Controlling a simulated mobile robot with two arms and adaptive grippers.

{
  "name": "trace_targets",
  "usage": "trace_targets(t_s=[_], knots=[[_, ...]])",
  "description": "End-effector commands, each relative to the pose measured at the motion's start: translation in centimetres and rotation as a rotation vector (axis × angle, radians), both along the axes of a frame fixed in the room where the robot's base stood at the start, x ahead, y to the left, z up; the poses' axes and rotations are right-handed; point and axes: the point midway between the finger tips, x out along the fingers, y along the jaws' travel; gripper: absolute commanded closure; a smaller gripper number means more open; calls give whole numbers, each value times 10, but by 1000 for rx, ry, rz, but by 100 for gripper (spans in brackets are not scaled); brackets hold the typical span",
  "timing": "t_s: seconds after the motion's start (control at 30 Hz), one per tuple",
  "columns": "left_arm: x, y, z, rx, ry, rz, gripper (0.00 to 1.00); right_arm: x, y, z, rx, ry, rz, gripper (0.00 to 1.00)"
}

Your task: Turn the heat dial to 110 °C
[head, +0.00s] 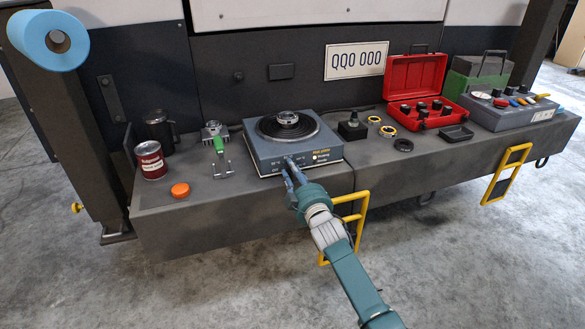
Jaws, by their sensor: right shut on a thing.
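The hot plate (264,157) is a blue-grey box on the bench with a round dark top. A ring-shaped metal part (288,118) sits on that top. Its front face carries markings and a small yellow light. My right gripper (289,162) is at the middle of this front face, shut on the heat dial. The fingers hide the dial, so its setting cannot be read. My left gripper does not show.
On the bench (235,196) left of the hot plate are a red can (150,160), an orange cap (180,190) and a green-handled tool (219,145).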

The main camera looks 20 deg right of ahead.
Motion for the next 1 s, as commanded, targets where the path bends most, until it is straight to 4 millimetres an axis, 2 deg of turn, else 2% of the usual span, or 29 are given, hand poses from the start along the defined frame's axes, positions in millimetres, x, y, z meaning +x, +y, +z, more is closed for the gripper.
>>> trace_targets(t_s=[0.3, 0.5, 0.7, 1.0], knots=[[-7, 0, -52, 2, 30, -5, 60, -1, 1, -1, 292, 17, -1, 100], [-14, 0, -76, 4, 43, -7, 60, -1, 0, -2, 444, 22, -1, 100], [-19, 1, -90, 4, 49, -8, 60, -1, 1, -2, 552, 25, -1, 100], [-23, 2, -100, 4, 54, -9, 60, -1, 1, -3, 625, 28, -1, 100]])
